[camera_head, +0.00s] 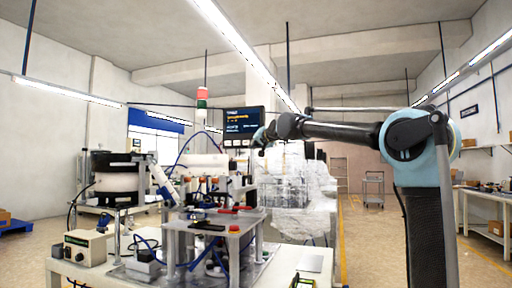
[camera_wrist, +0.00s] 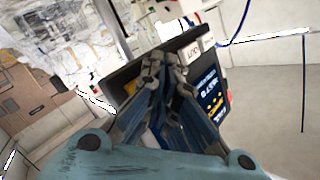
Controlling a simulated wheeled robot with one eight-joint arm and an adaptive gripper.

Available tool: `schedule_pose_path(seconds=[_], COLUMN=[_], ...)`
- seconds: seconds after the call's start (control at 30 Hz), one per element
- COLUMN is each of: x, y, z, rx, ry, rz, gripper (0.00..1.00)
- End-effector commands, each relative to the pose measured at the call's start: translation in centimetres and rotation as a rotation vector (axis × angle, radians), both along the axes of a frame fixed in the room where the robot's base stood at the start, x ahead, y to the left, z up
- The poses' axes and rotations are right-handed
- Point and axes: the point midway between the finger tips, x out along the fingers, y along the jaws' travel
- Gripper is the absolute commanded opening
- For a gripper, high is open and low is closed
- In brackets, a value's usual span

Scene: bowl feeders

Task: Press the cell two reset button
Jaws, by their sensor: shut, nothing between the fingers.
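A dark panel with a lit screen (camera_head: 243,121) stands behind the bowl feeder machine. In the wrist view the same screen (camera_wrist: 207,92) appears tilted, with pale keys (camera_wrist: 193,51) along its edge; their lettering is too small to read surely. My gripper (camera_head: 259,139) is at the panel's lower right corner in the head view. In the wrist view my gripper (camera_wrist: 168,62) is shut and empty, its fingertips over the panel near the pale keys. I cannot tell whether they touch. A red button (camera_head: 234,228) sits on the machine's front plate. No label reading cell two is legible.
The machine frame (camera_head: 210,225) with a feeder bowl (camera_head: 118,182) fills the front left. A stack light (camera_head: 202,97) rises beside the screen. A control box (camera_head: 86,247) stands at the table's left. Transparent wrapped goods (camera_head: 300,190) are behind. Open floor lies to the right.

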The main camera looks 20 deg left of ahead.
Motion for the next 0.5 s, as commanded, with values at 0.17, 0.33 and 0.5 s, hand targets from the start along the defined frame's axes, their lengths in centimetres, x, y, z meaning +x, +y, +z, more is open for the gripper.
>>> schedule_pose_path(seconds=[0.17,0.33,0.5], x=[0.00,0.08,0.47], y=[0.00,0.03,0.13], z=[0.00,0.01,0.11], rx=[0.000,0.000,0.000], ry=[0.000,0.000,0.000], rz=[0.000,0.000,0.000], gripper=[0.00,0.00,0.00])
